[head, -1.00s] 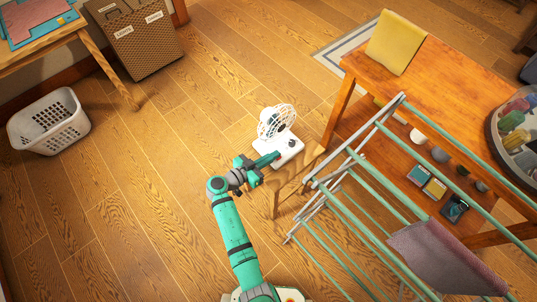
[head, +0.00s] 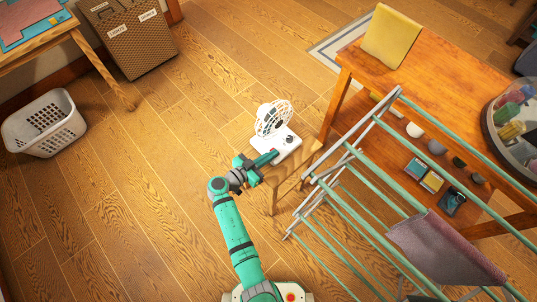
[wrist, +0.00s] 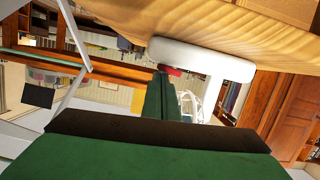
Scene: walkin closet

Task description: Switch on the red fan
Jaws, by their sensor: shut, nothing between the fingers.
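A small white desk fan (head: 286,143) with a round wire cage (head: 273,118) stands on a wooden stool (head: 292,172). It looks white, not red. A dark knob shows on top of its base. My gripper (head: 275,154) is shut and empty, with its tip at the front-left edge of the fan's base. In the wrist view, which is turned over, the shut green fingers (wrist: 166,92) reach toward the white base (wrist: 203,60). A small red part (wrist: 172,71) shows on the base right at the fingertips. I cannot tell whether they touch it.
A drying rack (head: 345,185) with a mauve cloth stands close to the right of the stool. A wooden table (head: 430,80) with a yellow cloth is behind it. A white basket (head: 45,122) sits far left.

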